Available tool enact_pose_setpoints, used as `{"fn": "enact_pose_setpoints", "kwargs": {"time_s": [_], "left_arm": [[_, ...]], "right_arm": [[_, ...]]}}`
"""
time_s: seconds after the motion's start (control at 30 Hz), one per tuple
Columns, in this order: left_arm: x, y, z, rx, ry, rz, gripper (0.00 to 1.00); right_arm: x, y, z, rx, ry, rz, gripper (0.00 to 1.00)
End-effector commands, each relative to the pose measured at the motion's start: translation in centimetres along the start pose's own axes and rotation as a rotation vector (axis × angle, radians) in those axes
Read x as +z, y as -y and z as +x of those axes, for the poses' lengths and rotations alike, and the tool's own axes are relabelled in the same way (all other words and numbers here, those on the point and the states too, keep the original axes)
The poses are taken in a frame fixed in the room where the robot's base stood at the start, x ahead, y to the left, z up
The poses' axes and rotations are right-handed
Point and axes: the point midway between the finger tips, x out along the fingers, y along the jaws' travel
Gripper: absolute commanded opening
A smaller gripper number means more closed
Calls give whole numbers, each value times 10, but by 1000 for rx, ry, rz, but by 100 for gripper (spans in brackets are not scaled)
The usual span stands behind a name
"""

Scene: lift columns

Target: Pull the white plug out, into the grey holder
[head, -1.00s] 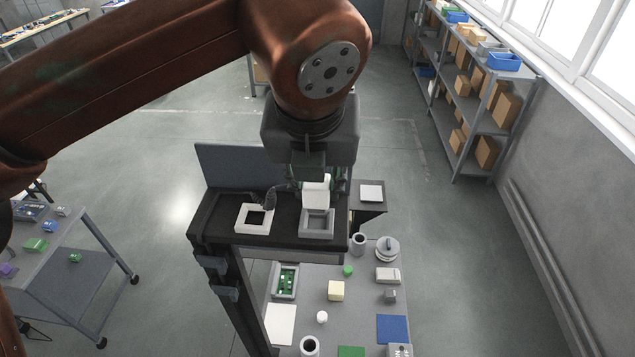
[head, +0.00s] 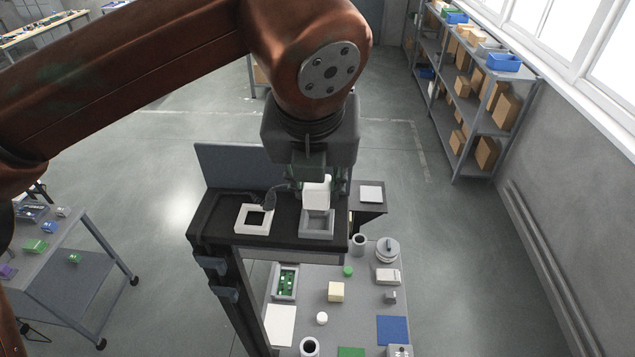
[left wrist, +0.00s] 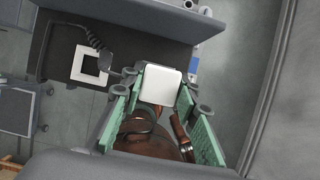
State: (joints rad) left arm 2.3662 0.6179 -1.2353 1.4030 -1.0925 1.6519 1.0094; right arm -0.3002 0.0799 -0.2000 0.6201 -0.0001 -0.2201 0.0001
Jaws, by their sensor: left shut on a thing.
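The white plug (head: 317,191) is held between the fingers of my left gripper (head: 318,182), which is shut on it. In the left wrist view the white plug (left wrist: 161,87) sits between the green fingers. In the head view it is right above the back of the grey holder (head: 317,225), a square open frame on the dark shelf; I cannot tell whether it touches the holder. The white socket frame (head: 254,219) is to the left with an empty dark opening; it also shows in the left wrist view (left wrist: 91,66). My right gripper is not in view.
A dark cable (head: 269,197) lies between the white frame and the gripper. A dark upright panel (head: 240,168) stands behind the shelf (head: 284,228). Below is a grey table (head: 345,315) with several small objects. Shelving with boxes (head: 475,90) stands at the right wall.

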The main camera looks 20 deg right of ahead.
Motion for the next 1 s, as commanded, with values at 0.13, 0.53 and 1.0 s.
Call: {"fn": "enact_pose_setpoints", "kwargs": {"time_s": [0.13, 0.53, 1.0], "left_arm": [[-1, 0, 3, 0, 0, 0, 7], [-4, 0, 9, 0, 0, 0, 7], [-7, 0, 17, 0, 0, 0, 7]], "right_arm": [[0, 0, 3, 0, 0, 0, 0], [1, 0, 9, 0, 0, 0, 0], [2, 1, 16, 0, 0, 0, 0]]}}
